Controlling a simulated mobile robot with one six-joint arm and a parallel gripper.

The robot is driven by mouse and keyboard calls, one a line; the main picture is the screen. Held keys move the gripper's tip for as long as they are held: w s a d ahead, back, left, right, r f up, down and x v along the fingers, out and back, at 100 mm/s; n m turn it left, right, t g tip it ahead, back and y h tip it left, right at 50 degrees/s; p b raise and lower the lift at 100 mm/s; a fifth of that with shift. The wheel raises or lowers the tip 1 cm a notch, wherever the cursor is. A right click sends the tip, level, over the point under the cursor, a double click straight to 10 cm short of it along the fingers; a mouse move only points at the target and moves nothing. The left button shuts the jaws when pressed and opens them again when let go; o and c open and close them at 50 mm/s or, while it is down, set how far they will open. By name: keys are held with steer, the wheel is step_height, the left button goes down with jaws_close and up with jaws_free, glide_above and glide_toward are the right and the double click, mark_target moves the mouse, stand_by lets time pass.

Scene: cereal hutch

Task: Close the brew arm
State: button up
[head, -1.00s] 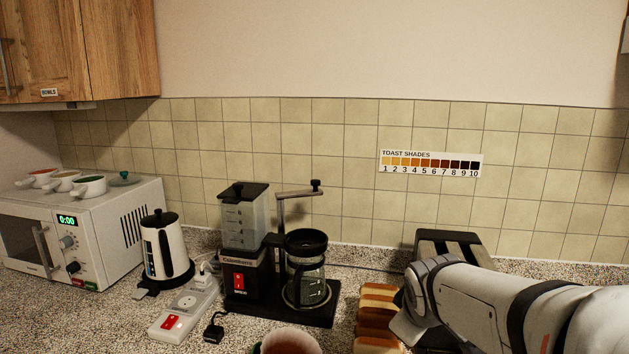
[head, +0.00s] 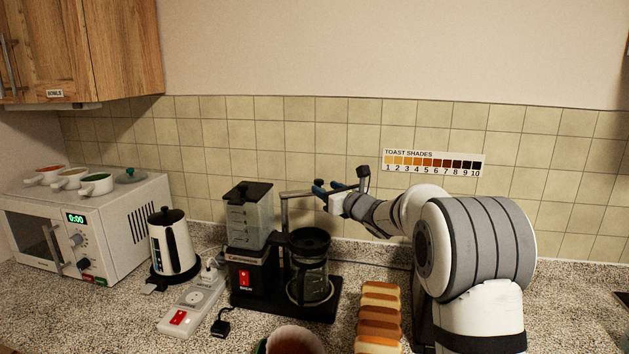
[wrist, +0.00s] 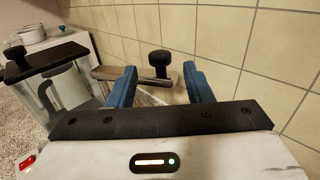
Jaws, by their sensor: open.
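The coffee maker (head: 254,270) stands on the counter with a clear water tank (head: 248,213) and a glass carafe (head: 309,278). Its brew arm (head: 297,193) is a flat metal bar reaching right from the top of a post, above the carafe. In the wrist view the brew arm (wrist: 118,73) ends in a black knob (wrist: 160,59). My gripper (head: 328,186) is at the right end of the arm and hides the knob in the head view. In the wrist view my gripper (wrist: 161,80) is open, its blue fingers on either side of the bar's end, with the knob showing between them.
A white kettle (head: 172,244), a power strip (head: 191,302) and a microwave (head: 87,226) stand to the left. Sliced bread (head: 380,318) lies right of the coffee maker. A cup (head: 293,341) is at the front. The tiled wall (head: 330,150) is close behind.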

mark_target(315, 182)
steer(key=p+x, duration=0.2)
steer(key=x, duration=0.5)
steer(key=shift+p, duration=0.3)
steer(key=shift+s, duration=0.1)
jaws_close()
